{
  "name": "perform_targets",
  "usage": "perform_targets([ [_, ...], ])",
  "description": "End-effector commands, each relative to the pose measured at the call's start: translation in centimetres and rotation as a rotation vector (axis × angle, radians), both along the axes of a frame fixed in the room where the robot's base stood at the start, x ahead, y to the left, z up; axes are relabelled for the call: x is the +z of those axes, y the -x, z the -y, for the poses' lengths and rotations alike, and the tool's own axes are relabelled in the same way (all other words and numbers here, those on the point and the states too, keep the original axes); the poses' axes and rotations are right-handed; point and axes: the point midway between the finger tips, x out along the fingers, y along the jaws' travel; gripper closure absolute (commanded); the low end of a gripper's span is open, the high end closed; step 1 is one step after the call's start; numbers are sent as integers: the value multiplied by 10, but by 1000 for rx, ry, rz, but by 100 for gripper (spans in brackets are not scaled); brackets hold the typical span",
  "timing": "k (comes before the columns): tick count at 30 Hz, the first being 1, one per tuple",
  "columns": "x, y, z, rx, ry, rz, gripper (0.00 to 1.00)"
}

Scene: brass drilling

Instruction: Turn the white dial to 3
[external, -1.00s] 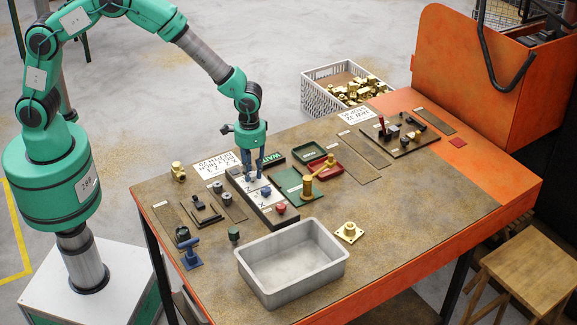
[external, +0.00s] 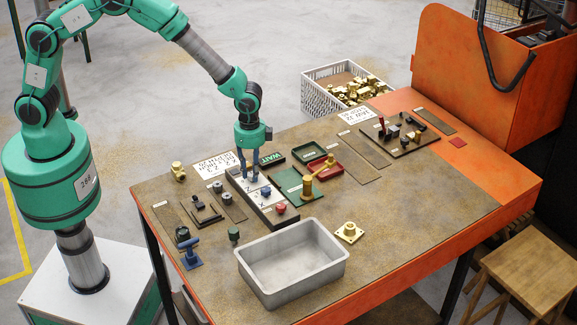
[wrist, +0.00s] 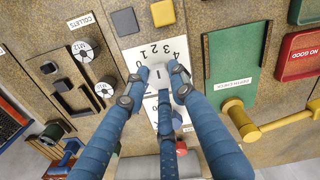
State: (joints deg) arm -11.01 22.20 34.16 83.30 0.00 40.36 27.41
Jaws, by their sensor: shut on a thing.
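The white dial (wrist: 158,78) sits on a pale panel (wrist: 136,49) with the numbers 0 to 4 in an arc above it in the wrist view. A short dark mark on the dial points roughly up toward the 2 and 3; I cannot tell exactly which. My gripper (wrist: 158,85) has blue fingers closed around the dial, touching its sides. In the external view my gripper (external: 250,178) reaches down onto the panel, and its fingers mostly hide the dial.
A blue knob (external: 265,192) and a red knob (external: 281,208) stand on the same strip, close to my fingers. A green plate with a brass lever (external: 308,186) is to the right. A grey bin (external: 290,265) is at the front.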

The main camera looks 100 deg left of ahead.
Motion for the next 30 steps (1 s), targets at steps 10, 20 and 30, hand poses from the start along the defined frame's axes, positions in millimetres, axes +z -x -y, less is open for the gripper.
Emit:
perform_targets([
  [10, 1, 0, 0, -305, 0, 1, 100],
  [20, 0, 0, 0, -471, 0, 1, 100],
  [30, 0, -1, 0, -501, 0, 1, 100],
])
